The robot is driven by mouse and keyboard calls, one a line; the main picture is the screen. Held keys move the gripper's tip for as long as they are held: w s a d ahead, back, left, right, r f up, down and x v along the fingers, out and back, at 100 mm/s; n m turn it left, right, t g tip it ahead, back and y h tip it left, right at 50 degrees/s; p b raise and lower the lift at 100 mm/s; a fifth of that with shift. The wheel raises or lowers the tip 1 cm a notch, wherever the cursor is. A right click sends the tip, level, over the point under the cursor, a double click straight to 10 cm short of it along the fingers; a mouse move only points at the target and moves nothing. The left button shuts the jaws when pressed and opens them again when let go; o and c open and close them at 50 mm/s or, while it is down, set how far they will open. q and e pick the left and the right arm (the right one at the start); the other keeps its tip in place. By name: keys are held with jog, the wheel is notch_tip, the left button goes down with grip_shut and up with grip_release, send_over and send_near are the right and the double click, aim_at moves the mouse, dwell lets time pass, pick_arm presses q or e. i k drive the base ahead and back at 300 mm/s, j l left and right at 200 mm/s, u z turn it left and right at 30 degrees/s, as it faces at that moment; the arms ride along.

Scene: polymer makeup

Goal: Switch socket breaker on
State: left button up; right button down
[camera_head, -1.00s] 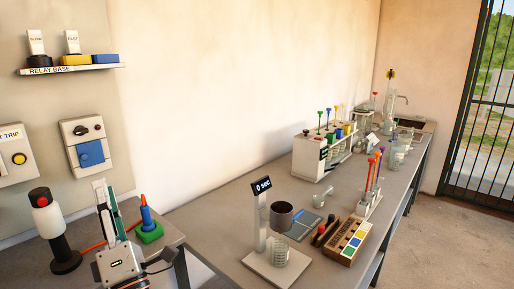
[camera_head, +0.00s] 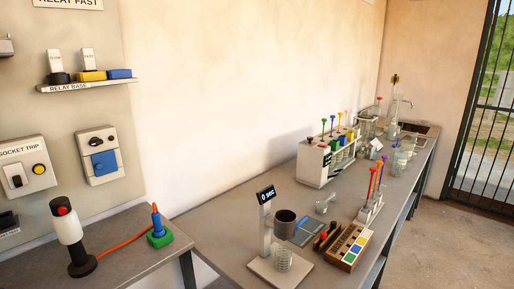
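A wall box labelled "SOCKET TRIP" (camera_head: 24,167) is at the left of the head view. It has a small black and white switch (camera_head: 16,176) and a round yellow button or lamp (camera_head: 39,169). The switch is too small to tell its position. To its right, a white wall box (camera_head: 99,154) has a black knob (camera_head: 96,140) and a blue cover (camera_head: 104,162). Neither of my grippers is in view.
Below the boxes, a bench holds a red-topped black and white lamp (camera_head: 70,236) and a blue plug in a green base (camera_head: 158,230), with an orange cable. A "RELAY BASE" shelf (camera_head: 90,85) sits above. The long table (camera_head: 215,222) carries labware.

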aim_at(18, 182)
jog(key=u, duration=1.45)
